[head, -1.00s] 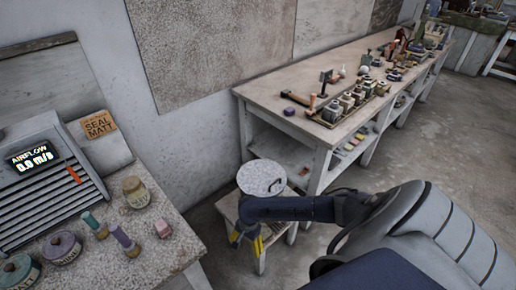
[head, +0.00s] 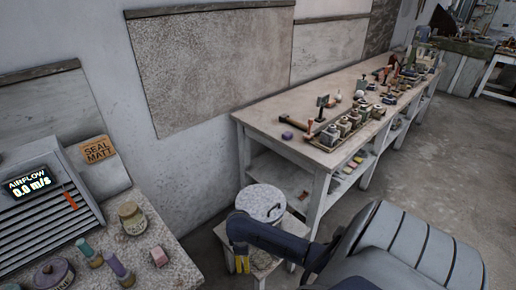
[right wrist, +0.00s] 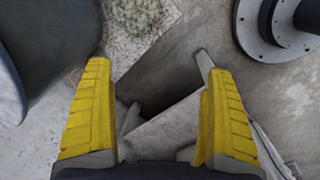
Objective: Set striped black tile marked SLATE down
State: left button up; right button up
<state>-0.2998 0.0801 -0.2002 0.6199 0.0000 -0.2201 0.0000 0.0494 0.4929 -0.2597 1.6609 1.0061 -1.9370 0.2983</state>
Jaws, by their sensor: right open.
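I cannot make out the striped black tile marked SLATE in either view. My right gripper (head: 241,262) hangs low beside a pale bucket (head: 261,203) at the low stool, partly hidden by my own arm. In the right wrist view its two yellow fingers (right wrist: 155,115) are spread apart, with nothing between them but floor and dark gaps further off. My left gripper is in neither view.
The bucket stands on a low stool (head: 262,268). A long bench (head: 268,107) along the wall bears tools and jars, with small coloured pieces (head: 352,165) on its lower shelf. A speckled table (head: 172,282) at left holds jars and an airflow unit (head: 32,187). Floor at right is clear.

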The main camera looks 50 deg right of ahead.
aim_at(261, 259)
jog(key=d+r+n+h, duration=0.2)
jog(key=d+n, duration=0.2)
jog(key=n, duration=0.6)
jog(key=shift+s+x, duration=0.2)
jog(key=shift+x, duration=2.7)
jog(key=shift+s+x, duration=0.15)
jog(key=shift+x, duration=2.7)
jog(key=shift+s+x, duration=0.2)
jog(key=shift+x, duration=2.7)
jog(key=shift+a, duration=0.15)
jog(key=shift+c, duration=0.2)
jog(key=c, duration=1.6)
jog(key=shift+r, duration=0.15)
